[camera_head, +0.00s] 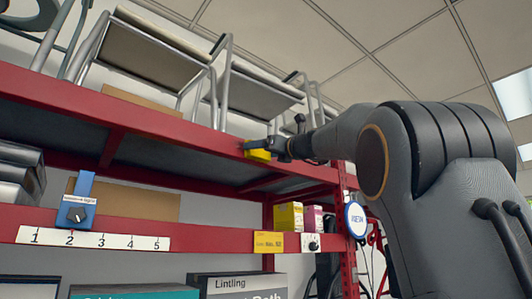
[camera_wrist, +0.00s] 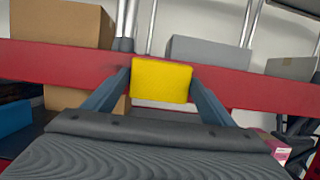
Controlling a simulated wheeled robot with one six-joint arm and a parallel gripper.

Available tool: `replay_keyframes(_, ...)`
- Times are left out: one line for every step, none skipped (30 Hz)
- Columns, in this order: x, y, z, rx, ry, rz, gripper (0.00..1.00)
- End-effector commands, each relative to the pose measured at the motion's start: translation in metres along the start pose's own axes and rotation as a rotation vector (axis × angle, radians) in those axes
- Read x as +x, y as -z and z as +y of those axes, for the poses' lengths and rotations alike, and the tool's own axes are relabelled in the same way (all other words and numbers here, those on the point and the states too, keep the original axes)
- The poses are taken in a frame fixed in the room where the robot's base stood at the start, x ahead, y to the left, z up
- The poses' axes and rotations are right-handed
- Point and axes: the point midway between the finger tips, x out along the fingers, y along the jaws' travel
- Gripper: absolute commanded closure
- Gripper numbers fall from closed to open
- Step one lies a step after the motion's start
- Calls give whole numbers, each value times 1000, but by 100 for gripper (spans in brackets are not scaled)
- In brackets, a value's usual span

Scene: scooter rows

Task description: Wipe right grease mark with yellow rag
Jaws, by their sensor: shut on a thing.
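My gripper (camera_head: 266,147) is shut on the yellow rag (camera_head: 258,155), in front of the upper red shelf beam (camera_head: 180,131). In the wrist view the rag (camera_wrist: 161,80) is a flat yellow block between the two fingers, and it covers part of the red beam (camera_wrist: 60,60) behind it. I cannot tell whether the rag touches the beam. No grease mark can be made out in either view; the rag and fingers hide part of the beam's face.
Metal-framed chairs or stools (camera_head: 150,52) stand on the upper shelf. Small yellow and pink boxes (camera_head: 289,216) stand on the lower shelf. A round blue-and-white sign (camera_head: 355,220) hangs by the right post.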

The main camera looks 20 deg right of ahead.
Motion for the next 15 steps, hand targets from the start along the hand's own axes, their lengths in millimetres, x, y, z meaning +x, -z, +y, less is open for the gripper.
replay_keyframes(0,1,5,0,-2,0,40)
replay_keyframes(0,1,7,0,-2,1,40)
replay_keyframes(1,1,10,1,-1,1,40)
replay_keyframes(1,1,13,1,-1,1,40)
replay_keyframes(1,1,16,1,-1,0,40)
replay_keyframes(1,1,19,1,-2,0,40)
replay_keyframes(1,1,21,1,-2,0,40)
replay_keyframes(1,1,23,1,-2,0,40)
replay_keyframes(1,1,24,1,-1,1,40)
replay_keyframes(1,1,25,1,-1,1,40)
replay_keyframes(1,2,25,1,-1,1,40)
replay_keyframes(1,2,26,1,-1,1,40)
replay_keyframes(1,2,26,1,-1,1,40)
replay_keyframes(1,2,27,1,-1,1,40)
replay_keyframes(1,2,29,1,-1,1,40)
